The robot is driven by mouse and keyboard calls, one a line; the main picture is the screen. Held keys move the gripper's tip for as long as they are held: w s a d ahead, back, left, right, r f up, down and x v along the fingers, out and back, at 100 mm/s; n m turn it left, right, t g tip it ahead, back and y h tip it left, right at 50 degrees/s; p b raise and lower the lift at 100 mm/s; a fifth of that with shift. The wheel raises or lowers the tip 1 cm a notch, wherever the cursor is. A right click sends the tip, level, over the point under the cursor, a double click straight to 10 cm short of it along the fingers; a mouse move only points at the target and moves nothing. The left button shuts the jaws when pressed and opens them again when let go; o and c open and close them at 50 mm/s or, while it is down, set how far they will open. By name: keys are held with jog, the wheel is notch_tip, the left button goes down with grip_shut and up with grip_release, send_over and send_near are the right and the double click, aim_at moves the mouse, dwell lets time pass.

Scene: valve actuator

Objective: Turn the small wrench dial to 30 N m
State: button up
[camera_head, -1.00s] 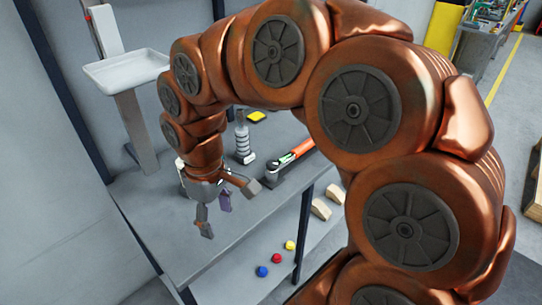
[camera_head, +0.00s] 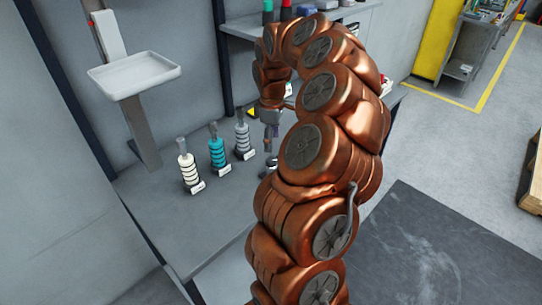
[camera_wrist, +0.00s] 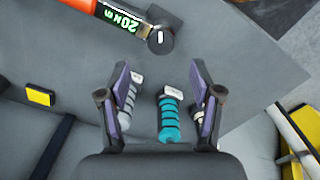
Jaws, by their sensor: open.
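The wrench (camera_wrist: 89,7) lies at the top of the wrist view, with an orange-red handle and a lit green display (camera_wrist: 122,17) reading 20 N m. Its round black dial (camera_wrist: 160,41) with a white mark is at the end by the display. My gripper (camera_wrist: 159,72) is open and empty, its two purple-padded fingers apart. In the picture the dial is just beyond the gap between the fingertips, not touched by them. In the head view my gripper (camera_head: 270,142) is partly visible beside my arm, which hides the wrench.
White (camera_head: 187,168), teal (camera_head: 217,151) and grey (camera_head: 242,137) ribbed handles stand upright with tags on the grey bench (camera_head: 170,225). A yellow block (camera_wrist: 40,96) lies left in the wrist view. A white tray (camera_head: 135,75) is at the bench's left. The bench front is clear.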

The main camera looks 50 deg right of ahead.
aim_at(271, 159)
notch_tip(271, 159, down, 7)
jog(key=shift+a+f+p, duration=0.1)
jog(key=shift+f+p, duration=0.1)
jog(key=shift+p, duration=1.05)
jog(key=shift+c, duration=0.2)
jog(key=c, duration=1.1)
